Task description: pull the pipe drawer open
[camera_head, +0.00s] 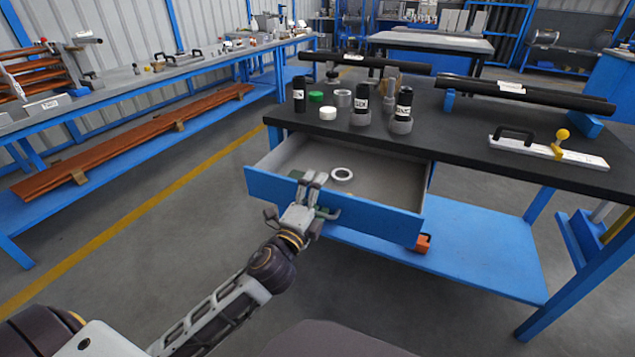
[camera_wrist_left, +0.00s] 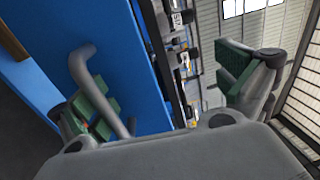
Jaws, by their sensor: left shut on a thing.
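The blue-fronted pipe drawer (camera_head: 375,217) stands well out from under the dark-topped workbench, with its grey inside showing. A pale ring (camera_head: 342,174) lies in it. In the left wrist view the bent handle (camera_wrist_left: 92,78) stands against the blue front, beside one green-padded finger (camera_wrist_left: 92,112); the other finger (camera_wrist_left: 240,72) shows at the right. The exact contact is partly hidden. My right gripper is not in view.
The workbench top (camera_head: 450,125) carries black-and-grey pipe fittings (camera_head: 361,107), long black pipes (camera_head: 525,94) and a white bar with a yellow knob (camera_head: 548,151). A blue lower shelf (camera_head: 480,255) lies under the drawer. The floor left of the drawer is clear.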

